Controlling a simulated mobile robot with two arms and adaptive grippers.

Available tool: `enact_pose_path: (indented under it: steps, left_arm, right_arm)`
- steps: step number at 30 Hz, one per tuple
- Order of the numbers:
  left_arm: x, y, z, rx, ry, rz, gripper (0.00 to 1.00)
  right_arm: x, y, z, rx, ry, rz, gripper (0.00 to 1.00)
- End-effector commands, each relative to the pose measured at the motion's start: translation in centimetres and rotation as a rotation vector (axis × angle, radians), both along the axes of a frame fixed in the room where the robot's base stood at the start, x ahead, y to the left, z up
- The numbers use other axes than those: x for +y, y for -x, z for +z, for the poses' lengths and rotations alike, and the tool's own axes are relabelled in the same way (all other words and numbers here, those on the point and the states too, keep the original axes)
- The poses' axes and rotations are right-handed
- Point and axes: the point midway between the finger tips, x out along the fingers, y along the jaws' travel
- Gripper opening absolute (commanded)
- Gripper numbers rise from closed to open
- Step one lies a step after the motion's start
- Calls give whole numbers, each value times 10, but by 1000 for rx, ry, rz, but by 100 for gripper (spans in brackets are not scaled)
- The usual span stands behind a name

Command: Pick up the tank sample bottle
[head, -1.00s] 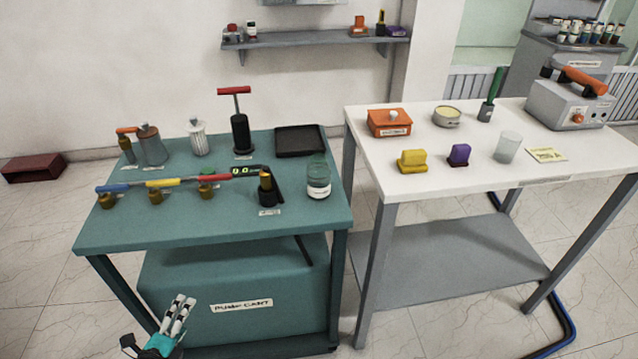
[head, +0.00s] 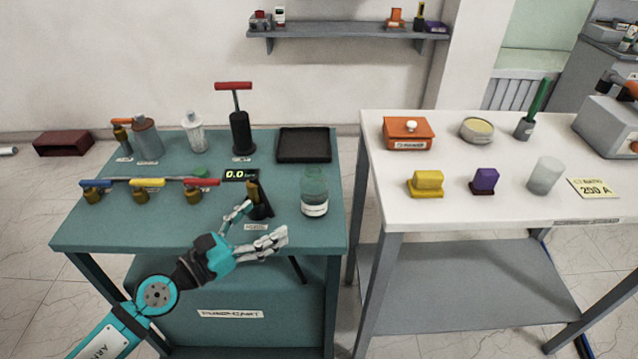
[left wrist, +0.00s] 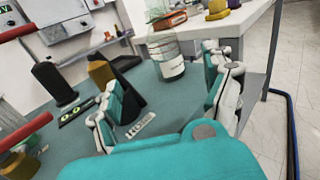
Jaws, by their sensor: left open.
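The sample bottle (head: 314,192) is a greenish clear bottle with a white label. It stands upright at the right front of the teal pump cart (head: 85,228). It also shows in the left wrist view (left wrist: 167,58), ahead of and between the fingers. My left gripper (head: 262,226) is open and empty over the cart's front edge, to the left of the bottle and apart from it. In the left wrist view its fingers (left wrist: 165,95) are spread wide. My right gripper is in neither view.
A black stand with a yellow top (head: 259,200) is close beside the left gripper's fingers. A valve manifold (head: 148,186) and a small display (head: 240,175) lie to the left. A black tray (head: 303,145) is behind the bottle. A white table (head: 460,206) stands to the right.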

Motion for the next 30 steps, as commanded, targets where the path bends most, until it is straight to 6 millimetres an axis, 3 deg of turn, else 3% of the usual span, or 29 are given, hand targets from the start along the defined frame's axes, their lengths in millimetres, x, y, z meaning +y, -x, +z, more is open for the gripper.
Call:
enact_pose_path:
  steps: [3, 6, 10, 18, 24, 30]
  left_arm:
    - [-21, -21, 6, 0, 7, 0, 84]
    - [-36, -36, 5, 1, 6, 0, 84]
    - [-52, -52, 3, 1, 6, 1, 84]
    - [-66, -65, 3, 2, 4, 1, 84]
    - [-91, -82, 10, 1, 5, 0, 84]
    - [-102, -94, 7, 1, 3, 1, 84]
  right_arm:
    - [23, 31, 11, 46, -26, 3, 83]
    - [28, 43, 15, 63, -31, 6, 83]
    - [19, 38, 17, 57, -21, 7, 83]
    - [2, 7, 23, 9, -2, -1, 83]
    - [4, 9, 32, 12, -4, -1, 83]
    - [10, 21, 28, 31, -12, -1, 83]
